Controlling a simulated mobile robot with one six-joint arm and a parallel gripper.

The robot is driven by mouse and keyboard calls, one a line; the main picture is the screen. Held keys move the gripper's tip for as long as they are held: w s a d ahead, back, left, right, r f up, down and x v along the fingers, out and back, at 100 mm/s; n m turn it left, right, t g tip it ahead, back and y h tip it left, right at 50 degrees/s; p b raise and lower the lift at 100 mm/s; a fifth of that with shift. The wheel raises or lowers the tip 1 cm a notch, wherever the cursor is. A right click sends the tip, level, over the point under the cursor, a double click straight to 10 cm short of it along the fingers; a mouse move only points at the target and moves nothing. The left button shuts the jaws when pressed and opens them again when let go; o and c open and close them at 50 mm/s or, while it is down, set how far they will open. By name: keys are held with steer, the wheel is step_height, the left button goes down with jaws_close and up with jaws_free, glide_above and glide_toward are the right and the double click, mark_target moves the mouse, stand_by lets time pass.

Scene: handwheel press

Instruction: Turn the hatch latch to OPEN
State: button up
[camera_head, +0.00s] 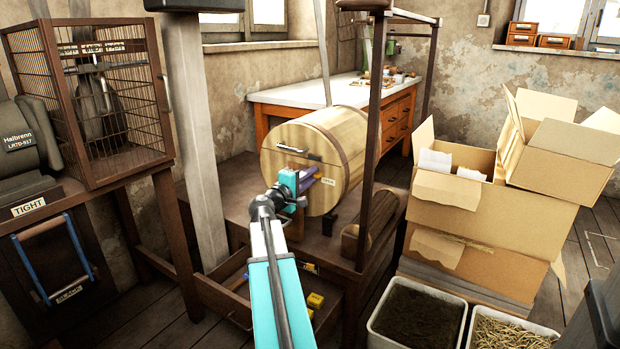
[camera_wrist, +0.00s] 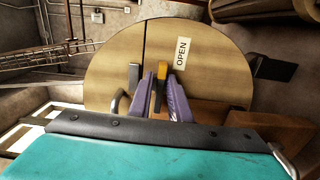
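The hatch is the round wooden end of a drum (camera_head: 343,163), and its face fills the middle of the wrist view (camera_wrist: 112,72). A paper OPEN label (camera_wrist: 181,53) is fixed to this face, reading sideways in the wrist view. The latch handle (camera_wrist: 162,70), dark with a yellow-orange tip, stands between my gripper's purple fingers (camera_wrist: 167,88). A separate dark piece (camera_wrist: 133,77) is left of them. In the head view my gripper (camera_head: 318,177) reaches the face near the label. The fingers flank the handle closely; whether they press on it is unclear.
The drum rests on a dark wooden bench with an upright metal post (camera_head: 375,130) right of it. A wire cage (camera_head: 100,100) stands left. Cardboard boxes (camera_head: 490,235) and two filled bins (camera_head: 418,318) are right. An open drawer (camera_head: 215,295) is below my arm.

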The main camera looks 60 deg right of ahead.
steer(key=shift+o, duration=0.9)
steer(key=shift+a, duration=0.1)
steer(key=a+p, duration=0.3)
steer(key=a, duration=1)
steer(key=shift+a, duration=0.35)
steer(key=shift+w, duration=0.15)
